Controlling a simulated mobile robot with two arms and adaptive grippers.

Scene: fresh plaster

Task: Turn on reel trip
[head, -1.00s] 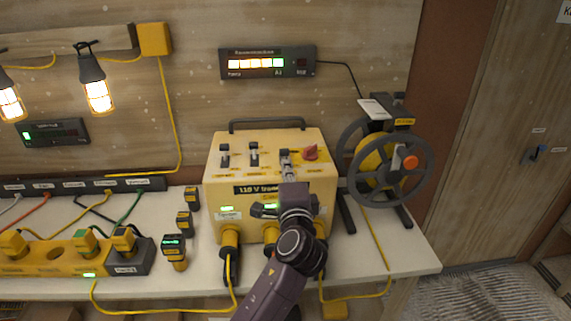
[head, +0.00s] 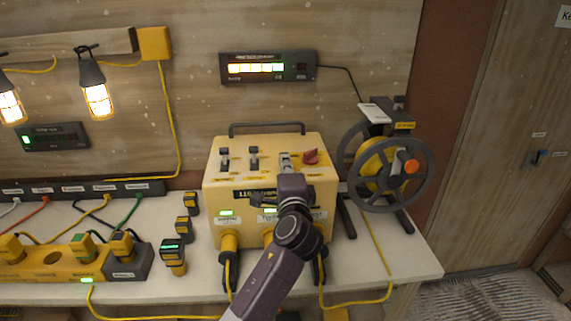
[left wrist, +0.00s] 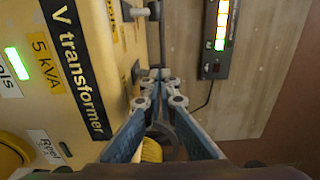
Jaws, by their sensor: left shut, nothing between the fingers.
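The yellow transformer box (head: 215,190) stands on the bench, with a row of toggle levers on its sloped top. The left lever (head: 224,160) and middle lever (head: 254,158) show clearly. The right-hand one is largely hidden by my left gripper (head: 287,163), so its position cannot be told. That gripper is shut and empty, at the right part of the panel; contact cannot be told. In the left wrist view its fingers (left wrist: 160,76) meet beside the panel, and a label starting "Reel" (left wrist: 46,147) shows lower left. My right gripper is not in view.
The cable reel (head: 385,170) stands right of the box. Yellow plugs (head: 172,255) and a power strip (head: 60,268) lie left. A display (head: 268,67) with lit bars hangs above.

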